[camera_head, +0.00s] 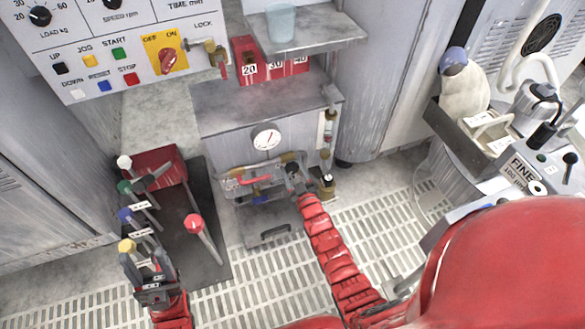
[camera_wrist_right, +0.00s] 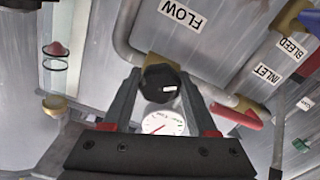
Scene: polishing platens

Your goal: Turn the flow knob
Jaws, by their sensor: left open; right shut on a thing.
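The flow knob (camera_wrist_right: 160,84) is a dark, faceted knob with a white mark on its face, near the FLOW label (camera_wrist_right: 180,14) in the right wrist view. My right gripper (camera_wrist_right: 160,92) has one finger on each side of the knob and is shut on it. In the head view my right gripper (camera_head: 294,187) is at the right end of the piping below the round gauge (camera_head: 266,138), and it largely hides the knob. My left gripper (camera_head: 151,271) is open at the lower left, close to the yellow-topped rod (camera_head: 127,247).
A red-handled valve (camera_head: 248,180) sits left of the knob. A flow tube with a red float (camera_wrist_right: 57,48) stands beside the piping. Several ball-topped rods and a red box (camera_head: 158,165) are on the dark mat at left.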

